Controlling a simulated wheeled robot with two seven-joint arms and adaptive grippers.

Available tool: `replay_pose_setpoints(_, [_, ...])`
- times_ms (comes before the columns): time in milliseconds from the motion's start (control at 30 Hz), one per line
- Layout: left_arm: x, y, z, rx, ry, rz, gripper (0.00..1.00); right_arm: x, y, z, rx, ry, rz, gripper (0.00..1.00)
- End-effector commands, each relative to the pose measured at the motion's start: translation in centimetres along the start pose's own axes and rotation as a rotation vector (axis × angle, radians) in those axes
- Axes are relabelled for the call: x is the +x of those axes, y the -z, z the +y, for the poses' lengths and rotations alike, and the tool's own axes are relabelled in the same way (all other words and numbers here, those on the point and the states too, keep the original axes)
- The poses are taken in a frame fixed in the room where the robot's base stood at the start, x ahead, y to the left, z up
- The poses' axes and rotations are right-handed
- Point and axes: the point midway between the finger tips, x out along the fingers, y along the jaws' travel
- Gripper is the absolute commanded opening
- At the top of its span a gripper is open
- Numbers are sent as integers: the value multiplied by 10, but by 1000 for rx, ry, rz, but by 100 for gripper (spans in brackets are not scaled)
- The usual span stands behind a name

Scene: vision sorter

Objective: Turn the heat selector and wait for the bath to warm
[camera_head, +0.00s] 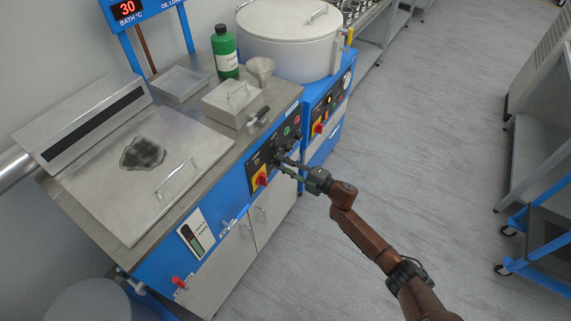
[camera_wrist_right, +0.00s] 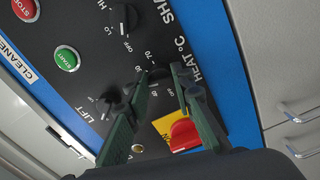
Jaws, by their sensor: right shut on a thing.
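The heat selector is a black knob (camera_wrist_right: 160,74) on the dark control panel, beside the printed "HEAT °C" label and a dial scale. In the wrist view my right gripper (camera_wrist_right: 163,80) has its two green-grey fingers on either side of this knob, shut on it. The fingers partly hide the knob and its scale. In the head view the right gripper (camera_head: 283,163) reaches the panel from the right. The bath display (camera_head: 126,8) reads 30 in red. My left gripper is in neither view.
Close to the fingers are a red switch on a yellow plate (camera_wrist_right: 183,133), a lift knob (camera_wrist_right: 108,101), another black knob (camera_wrist_right: 123,18), and green start (camera_wrist_right: 66,58) and red stop (camera_wrist_right: 24,8) buttons. A green bottle (camera_head: 225,52) stands on the bench.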

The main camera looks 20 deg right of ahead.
Motion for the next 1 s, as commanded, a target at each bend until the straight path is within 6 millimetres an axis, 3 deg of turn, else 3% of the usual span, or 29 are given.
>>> replay_pose_setpoints(467, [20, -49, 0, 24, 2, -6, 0, -1, -2, 2, 388, -2, -5, 0])
replay_pose_setpoints(1000, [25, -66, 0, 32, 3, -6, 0, 0, -2, -1, 542, -2, -4, 0])
